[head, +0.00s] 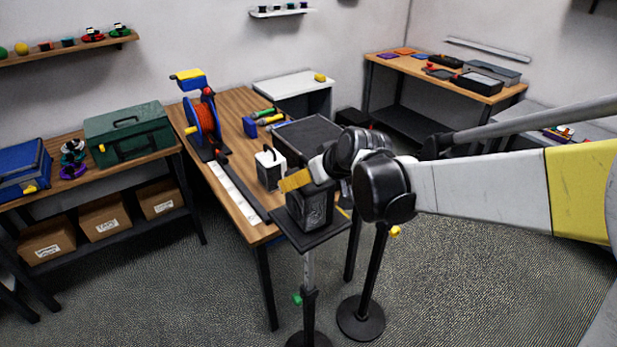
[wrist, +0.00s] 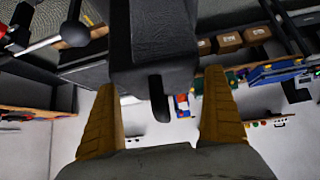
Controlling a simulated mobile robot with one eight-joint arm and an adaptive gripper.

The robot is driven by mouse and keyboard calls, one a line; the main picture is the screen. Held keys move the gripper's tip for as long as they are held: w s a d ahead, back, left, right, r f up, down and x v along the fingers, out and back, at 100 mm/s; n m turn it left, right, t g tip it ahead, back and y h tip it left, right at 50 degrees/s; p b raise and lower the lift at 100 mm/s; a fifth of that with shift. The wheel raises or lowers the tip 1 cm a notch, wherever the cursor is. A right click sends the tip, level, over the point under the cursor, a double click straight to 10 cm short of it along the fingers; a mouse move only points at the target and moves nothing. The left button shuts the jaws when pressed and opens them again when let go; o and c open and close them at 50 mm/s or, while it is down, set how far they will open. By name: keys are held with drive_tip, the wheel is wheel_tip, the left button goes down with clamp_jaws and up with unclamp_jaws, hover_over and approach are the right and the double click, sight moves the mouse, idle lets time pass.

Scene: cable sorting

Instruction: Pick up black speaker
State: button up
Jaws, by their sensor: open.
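The black speaker (head: 312,208) stands upright on a small black stand plate (head: 300,236) at the front corner of the wooden table. My gripper (head: 294,181) is at the speaker's upper part in the head view, and my arm hides some of the speaker's top. In the wrist view, the speaker's dark body (wrist: 150,45) shows between my two tan fingers (wrist: 160,88). The fingers are spread, with gaps beside the dark body, so my gripper is open and holds nothing. I cannot tell whether a finger touches the speaker.
A white and black box (head: 270,168) stands on the wooden table (head: 232,110), close behind the speaker. A dark case (head: 306,135) lies behind it. An orange cable reel (head: 203,120) stands further left. Another stand with a round black base (head: 360,319) is near the speaker's stand.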

drive_tip(key=c, duration=1.4)
drive_tip(key=shift+r, duration=0.1)
